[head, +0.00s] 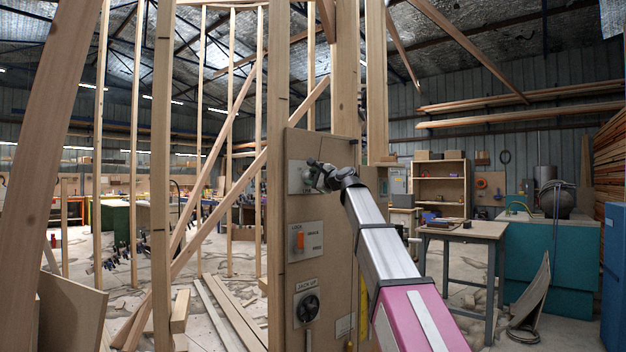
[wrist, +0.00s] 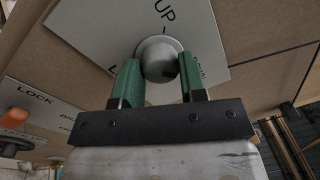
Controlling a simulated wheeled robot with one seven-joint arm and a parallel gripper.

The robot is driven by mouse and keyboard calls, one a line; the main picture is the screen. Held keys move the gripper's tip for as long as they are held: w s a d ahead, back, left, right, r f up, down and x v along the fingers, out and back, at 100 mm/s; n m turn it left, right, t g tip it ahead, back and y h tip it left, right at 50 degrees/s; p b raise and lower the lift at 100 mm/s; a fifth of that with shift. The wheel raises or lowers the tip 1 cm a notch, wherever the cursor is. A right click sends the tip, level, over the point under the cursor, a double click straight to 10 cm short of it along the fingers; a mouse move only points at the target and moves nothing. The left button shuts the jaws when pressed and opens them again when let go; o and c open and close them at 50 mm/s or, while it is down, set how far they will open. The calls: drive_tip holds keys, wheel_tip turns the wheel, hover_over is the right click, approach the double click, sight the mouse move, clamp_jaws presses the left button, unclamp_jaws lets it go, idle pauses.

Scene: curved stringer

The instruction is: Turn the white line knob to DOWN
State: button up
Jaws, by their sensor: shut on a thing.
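The white line knob (wrist: 160,58) is a round pale knob on a light label plate (wrist: 205,30). The plate reads UP above the knob. Other lettering to the left and right is partly covered by my fingers. My gripper (wrist: 159,66) has a green finger on each side of the knob and is shut on it. A small dark patch shows on the knob's lower right, but I cannot tell which word the knob points at. In the head view my gripper (head: 322,178) is at the upper plate (head: 297,172) of the wooden panel and hides the knob.
Below on the panel (head: 340,230) are an orange lever (head: 300,240) on a LOCK plate and a black round knob (head: 307,308). Timber posts stand to the left.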

idle(0.4)
drive_tip(key=o, duration=0.9)
drive_tip(key=shift+s+d, duration=0.1)
drive_tip(key=shift+s, duration=0.05)
drive_tip(key=v, duration=1)
drive_tip(key=shift+s+d, duration=0.2)
drive_tip(key=shift+d, duration=0.05)
drive_tip(key=shift+f, duration=0.1)
